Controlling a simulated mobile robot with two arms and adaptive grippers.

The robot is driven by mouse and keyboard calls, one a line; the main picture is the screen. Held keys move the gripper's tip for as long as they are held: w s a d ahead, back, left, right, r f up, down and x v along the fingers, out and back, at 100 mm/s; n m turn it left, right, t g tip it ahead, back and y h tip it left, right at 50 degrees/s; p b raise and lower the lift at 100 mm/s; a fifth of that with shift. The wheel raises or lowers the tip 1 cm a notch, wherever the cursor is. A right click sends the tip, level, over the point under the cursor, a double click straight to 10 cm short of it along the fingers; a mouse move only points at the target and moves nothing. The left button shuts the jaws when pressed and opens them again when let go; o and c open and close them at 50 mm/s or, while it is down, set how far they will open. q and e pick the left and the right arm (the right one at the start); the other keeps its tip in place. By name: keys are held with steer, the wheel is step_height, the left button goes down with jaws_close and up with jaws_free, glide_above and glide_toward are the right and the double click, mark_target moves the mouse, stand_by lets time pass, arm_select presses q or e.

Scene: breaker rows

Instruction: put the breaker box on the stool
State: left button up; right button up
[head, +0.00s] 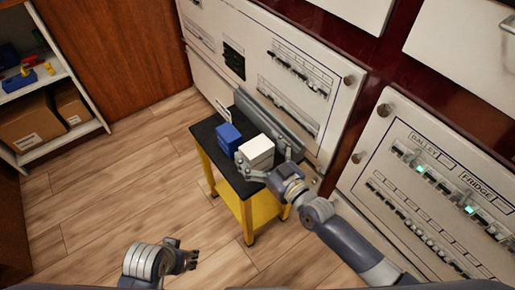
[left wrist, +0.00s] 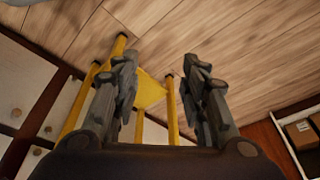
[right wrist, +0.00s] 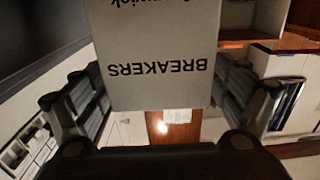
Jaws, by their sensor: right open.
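The breaker box is a white box (head: 258,148) on the black top of the yellow-legged stool (head: 228,170). It shows in the right wrist view (right wrist: 160,45) with "BREAKERS" printed upside down. My right gripper (head: 257,160) is open, with its fingers on either side of the box; I cannot tell whether they touch it. My left gripper (head: 191,259) is open and empty, low over the floor, apart from the stool. The stool's yellow legs and lower shelf show beyond its fingers in the left wrist view (left wrist: 150,92).
A blue box (head: 229,138) stands left of the white box on the stool. A long grey piece (head: 272,120) lies along the stool's back edge. Breaker panels (head: 440,190) line the wall at right. A shelf with cartons (head: 30,122) stands at left. The floor between is clear.

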steer(key=shift+r, duration=0.1)
steer(key=p+v, duration=0.2)
steer(key=v, duration=1)
steer(key=s+d+f+m+g+h, duration=0.1)
steer(key=s+f+g+h, duration=0.15)
steer(key=f, duration=0.35)
steer(key=s+d+f+g+h, duration=0.1)
steer(key=f+g+h, duration=0.2)
steer(key=f, duration=0.3)
arm_select(q)
step_height(320, 180, down, 6)
steer(key=shift+r, duration=0.2)
arm_select(e)
steer(key=s+d+f+m+g+h, duration=0.4)
steer(key=s+d+f, duration=0.4)
steer(key=s+d, duration=0.2)
steer(key=shift+s+d+f+g+h, duration=0.35)
steer(key=shift+s+f+g+h, duration=0.1)
steer(key=shift+s+g, duration=0.6)
